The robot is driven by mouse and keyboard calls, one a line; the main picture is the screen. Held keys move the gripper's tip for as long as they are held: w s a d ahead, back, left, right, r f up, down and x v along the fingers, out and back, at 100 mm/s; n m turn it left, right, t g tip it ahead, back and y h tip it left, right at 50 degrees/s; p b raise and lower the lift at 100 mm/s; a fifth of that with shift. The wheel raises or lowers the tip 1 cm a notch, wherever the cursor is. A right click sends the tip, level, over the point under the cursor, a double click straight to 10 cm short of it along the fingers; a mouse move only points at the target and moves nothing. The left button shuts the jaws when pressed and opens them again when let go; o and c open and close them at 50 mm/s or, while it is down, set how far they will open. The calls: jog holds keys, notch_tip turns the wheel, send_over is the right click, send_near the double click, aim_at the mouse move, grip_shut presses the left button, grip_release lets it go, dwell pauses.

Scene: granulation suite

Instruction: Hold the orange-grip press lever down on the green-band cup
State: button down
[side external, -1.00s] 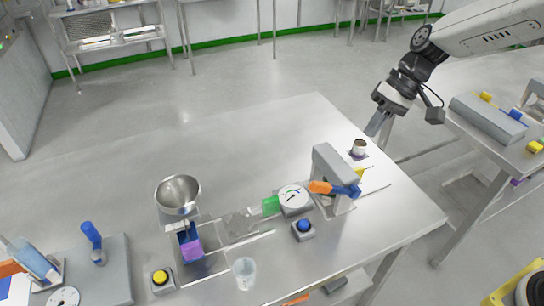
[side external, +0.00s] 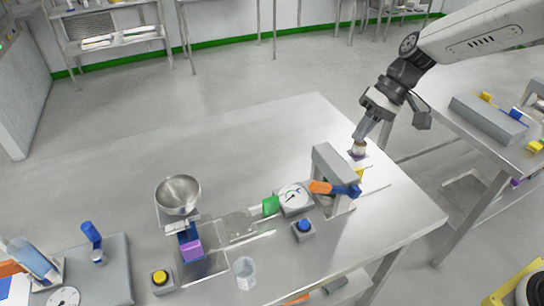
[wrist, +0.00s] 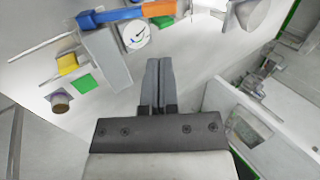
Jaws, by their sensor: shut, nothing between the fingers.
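The press (side external: 332,168) is a grey upright frame near the table's right side. Its lever has an orange grip (side external: 320,187) and a blue part (side external: 347,190). The orange grip also shows at the top of the wrist view (wrist: 158,8), beyond my fingertips and apart from them. My gripper (side external: 357,139) is shut and empty, above the table's far right corner. In the side view its tips overlap a small brown-topped cup (side external: 359,149) on a purple patch; the wrist view shows this cup (wrist: 61,103) well off to the left. I cannot make out a green band on any cup.
A round dial (side external: 293,198) and a green block (side external: 270,206) stand left of the press, with a blue button (side external: 303,226) in front. A metal bowl (side external: 178,193) stands further left. A clear beaker (side external: 244,270) is near the front edge. The table's far left is bare.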

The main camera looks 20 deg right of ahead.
aim_at(320, 183)
jog(key=x, duration=1.1)
jog(key=shift+a+f, duration=0.15)
jog(key=shift+f, duration=0.1)
jog(key=shift+a, duration=0.1)
jog(key=shift+a+f+h, duration=1.05)
jog(key=shift+f+h, duration=0.2)
jog(key=shift+h, duration=0.25)
jog(key=shift+s+a+f+h, duration=0.1)
jog(key=shift+a+f+h, duration=0.3)
jog(key=shift+f, duration=0.5)
jog(key=shift+w+a+f+h, duration=0.1)
jog(key=shift+a+f+h, duration=0.1)
jog(key=shift+f+h, duration=0.55)
jog(key=shift+s+a+f+h, duration=0.1)
jog(key=shift+a+f+h, duration=0.2)
jog(key=shift+f, duration=1.05)
jog(key=shift+s+f, duration=0.1)
notch_tip(320, 183, up, 15)
jog(key=a, duration=0.2)
jog(key=shift+w, duration=0.25)
dwell(0.4)
